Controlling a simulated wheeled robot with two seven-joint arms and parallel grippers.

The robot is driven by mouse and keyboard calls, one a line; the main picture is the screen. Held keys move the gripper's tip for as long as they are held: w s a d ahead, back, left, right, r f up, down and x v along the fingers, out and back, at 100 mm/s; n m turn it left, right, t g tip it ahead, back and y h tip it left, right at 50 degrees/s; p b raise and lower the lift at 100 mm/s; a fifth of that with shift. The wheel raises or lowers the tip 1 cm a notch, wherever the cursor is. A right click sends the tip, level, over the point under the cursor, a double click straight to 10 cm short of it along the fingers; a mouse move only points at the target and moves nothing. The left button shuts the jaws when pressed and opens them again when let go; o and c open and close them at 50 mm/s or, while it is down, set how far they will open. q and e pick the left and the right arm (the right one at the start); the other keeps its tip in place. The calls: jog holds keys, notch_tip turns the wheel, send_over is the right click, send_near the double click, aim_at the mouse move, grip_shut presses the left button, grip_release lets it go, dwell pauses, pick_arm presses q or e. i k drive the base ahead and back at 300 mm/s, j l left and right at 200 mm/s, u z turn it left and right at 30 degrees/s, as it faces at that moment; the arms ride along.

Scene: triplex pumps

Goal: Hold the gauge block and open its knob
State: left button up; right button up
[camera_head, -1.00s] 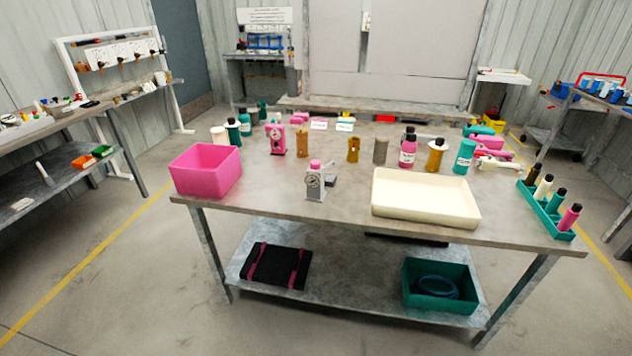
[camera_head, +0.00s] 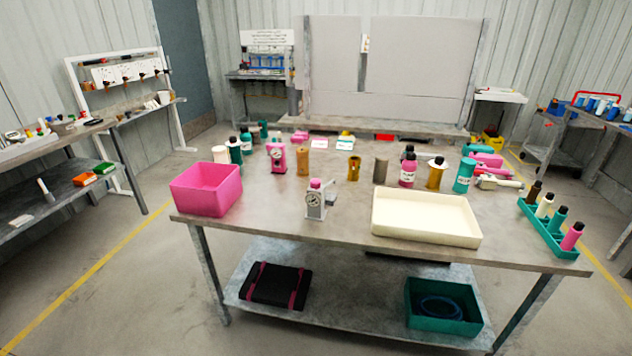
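A grey-white gauge block (camera_head: 314,204) stands upright near the front middle of the table. It has a round dial on its front face, a pink knob (camera_head: 316,184) on top and a grey part sticking out at its right side. A similar pink block with a dial (camera_head: 278,157) stands farther back and to the left. Neither of my grippers is in view, and nothing touches the gauge block. Whether the knob is open or closed cannot be told at this size.
A pink bin (camera_head: 206,203) stands at the table's left front, and a cream tray (camera_head: 426,238) lies right of the gauge block. A green rack (camera_head: 545,231) with several bottles sits at the right edge. Several bottles and cylinders stand behind. The tabletop (camera_head: 268,220) around the gauge block is clear.

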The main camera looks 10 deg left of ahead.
aim_at(315, 183)
jog(key=i+l+u, duration=0.85)
jog(key=l+u, duration=0.15)
jog(key=u, duration=0.2)
jog(key=i, duration=0.05)
